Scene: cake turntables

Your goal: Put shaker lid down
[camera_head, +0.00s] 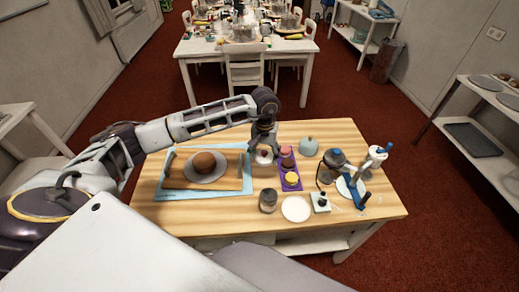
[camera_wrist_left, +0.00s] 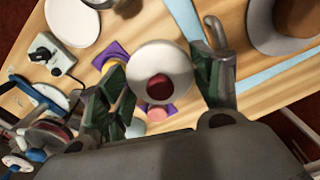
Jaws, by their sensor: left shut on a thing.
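My left gripper (camera_head: 264,147) points down over the middle of the table. It is shut on the shaker lid (camera_wrist_left: 160,60), a round white piece with a dark red centre that sits between the two fingers in the left wrist view. In the head view the lid (camera_head: 264,158) shows small and pale under the fingers, just left of the purple tray. I cannot tell whether it touches the wood. A grey jar (camera_head: 268,200), perhaps the shaker, stands nearer the table's front edge. My right gripper is in neither view.
A purple tray (camera_head: 292,185) holds several small round items. A blue mat (camera_head: 247,183) with a wooden board and a brown cake on a plate lies left. Bare wood shows at the back.

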